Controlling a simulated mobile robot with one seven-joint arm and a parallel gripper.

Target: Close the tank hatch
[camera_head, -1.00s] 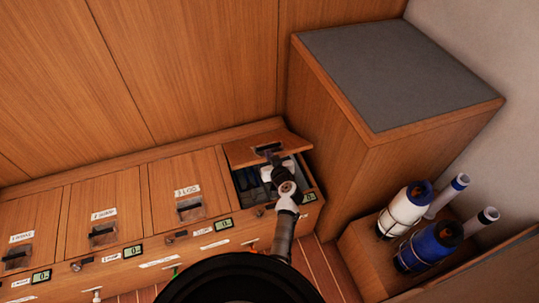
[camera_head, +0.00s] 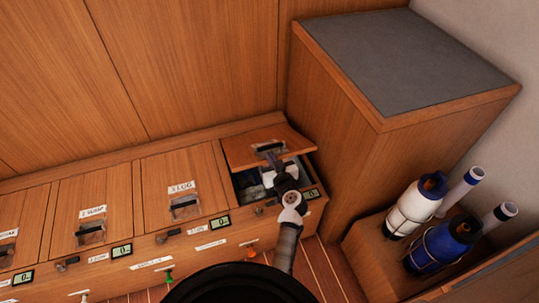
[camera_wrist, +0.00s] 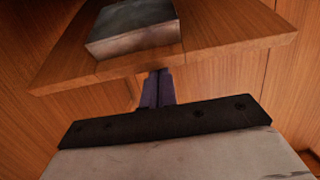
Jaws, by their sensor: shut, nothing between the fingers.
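The tank hatch (camera_head: 240,152) is a wooden lid on the rightmost compartment of the low bench. It is raised part way, with a dark handle plate (camera_head: 270,147) on top. Below its front edge the compartment opening (camera_head: 247,181) shows, dark inside. In the head view my wrist partly hides the opening.
Closed hatches with labels, such as the neighbouring hatch (camera_head: 182,180), line the bench to the left. A tall grey-topped cabinet (camera_head: 415,60) stands close on the right. A white bottle (camera_head: 415,208) and a blue bottle (camera_head: 440,248) stand on a wooden ledge at the lower right.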

